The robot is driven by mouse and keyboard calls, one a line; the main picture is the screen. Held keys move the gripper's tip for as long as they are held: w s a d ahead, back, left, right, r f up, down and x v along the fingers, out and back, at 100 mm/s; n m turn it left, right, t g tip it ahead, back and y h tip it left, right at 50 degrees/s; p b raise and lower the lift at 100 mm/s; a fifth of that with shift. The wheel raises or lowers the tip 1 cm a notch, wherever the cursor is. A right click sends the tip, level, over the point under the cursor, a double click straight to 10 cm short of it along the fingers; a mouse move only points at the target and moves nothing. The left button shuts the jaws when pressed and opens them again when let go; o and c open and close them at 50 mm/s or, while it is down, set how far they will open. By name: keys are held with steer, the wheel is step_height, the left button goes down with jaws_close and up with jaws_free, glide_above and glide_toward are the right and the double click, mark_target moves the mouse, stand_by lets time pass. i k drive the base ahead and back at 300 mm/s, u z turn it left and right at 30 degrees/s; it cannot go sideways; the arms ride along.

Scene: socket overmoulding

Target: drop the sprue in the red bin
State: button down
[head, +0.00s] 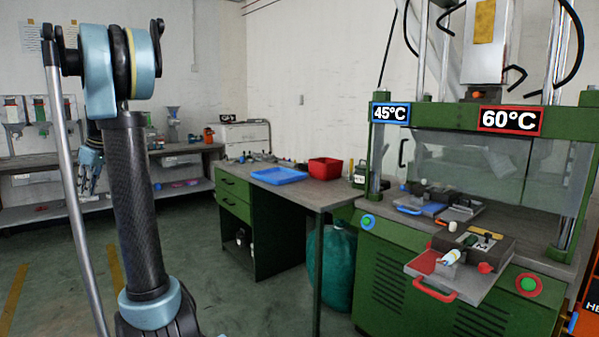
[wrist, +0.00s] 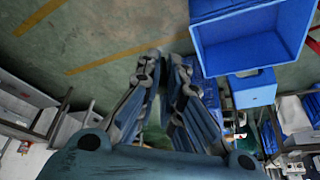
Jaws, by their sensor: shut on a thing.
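The red bin (head: 325,169) is an open red box on the green workbench, right of the blue tray, in the head view. My gripper (head: 88,188) hangs at the left of the head view, partly behind my own arm and far from the red bin. In the wrist view my gripper (wrist: 165,68) has its blue-grey fingers close together over the floor. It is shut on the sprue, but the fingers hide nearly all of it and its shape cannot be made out.
A blue tray (head: 278,175) lies on the workbench (head: 330,197). The press (head: 420,283) stands at the right with a mould on its pulled-out plate. A teal sack (head: 333,265) sits under the bench. In the wrist view a large blue crate (wrist: 250,45) is beside the fingers.

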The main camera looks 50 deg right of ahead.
mark_target(324, 180)
steer(key=z, duration=0.2)
steer(key=i, duration=0.9)
steer(key=z, duration=0.65)
steer(key=i, duration=0.85)
steer(key=z, duration=1.2)
steer(key=i, duration=0.95)
steer(key=z, duration=0.6)
